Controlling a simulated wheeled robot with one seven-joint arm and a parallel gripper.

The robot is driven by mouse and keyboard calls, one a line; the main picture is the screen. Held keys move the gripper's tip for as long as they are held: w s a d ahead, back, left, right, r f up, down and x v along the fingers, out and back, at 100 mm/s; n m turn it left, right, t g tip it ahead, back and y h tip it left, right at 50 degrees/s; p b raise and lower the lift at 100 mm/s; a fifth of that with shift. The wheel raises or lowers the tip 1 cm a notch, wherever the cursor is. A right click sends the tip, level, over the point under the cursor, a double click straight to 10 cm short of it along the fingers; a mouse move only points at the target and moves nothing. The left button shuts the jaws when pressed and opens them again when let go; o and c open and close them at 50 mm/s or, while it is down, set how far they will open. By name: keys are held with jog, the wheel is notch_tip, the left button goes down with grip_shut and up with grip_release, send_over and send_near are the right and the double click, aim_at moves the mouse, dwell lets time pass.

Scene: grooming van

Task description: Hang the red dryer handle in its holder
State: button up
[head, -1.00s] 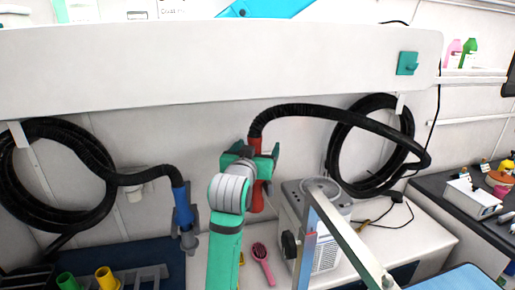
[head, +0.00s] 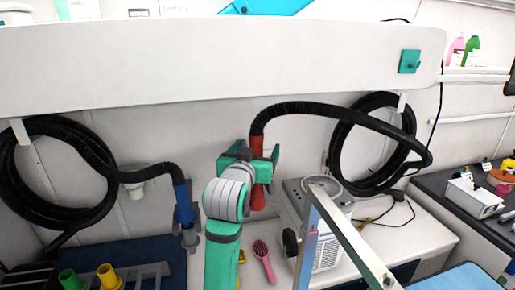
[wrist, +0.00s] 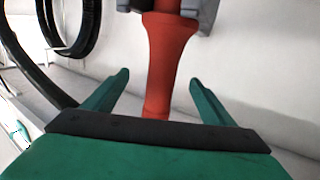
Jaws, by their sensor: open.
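The red dryer handle (head: 257,198) hangs upright against the back wall, with the black hose leaving its top. In the wrist view the handle (wrist: 167,50) runs down from a grey holder (wrist: 204,12), whose two sides flank it at the top edge. The handle seems to sit in this holder; its seat is cut off there and hidden by my gripper in the head view. My gripper (wrist: 159,78) is open, its green fingers apart on either side of the handle, with gaps on both sides. In the head view my gripper (head: 255,165) covers the handle's middle.
A blue dryer handle (head: 181,196) hangs in a grey holder at left. Coiled black hoses (head: 340,150) hang on the wall. A grey dryer unit (head: 326,245) stands right of my arm. A pink brush (head: 264,262) lies on the white counter. A white overhead cabinet (head: 200,65) is above.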

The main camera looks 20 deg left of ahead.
jog(key=s, duration=0.7)
jog(key=shift+d+r, duration=0.3)
jog(key=shift+d, duration=0.15)
dwell(0.6)
dwell(0.3)
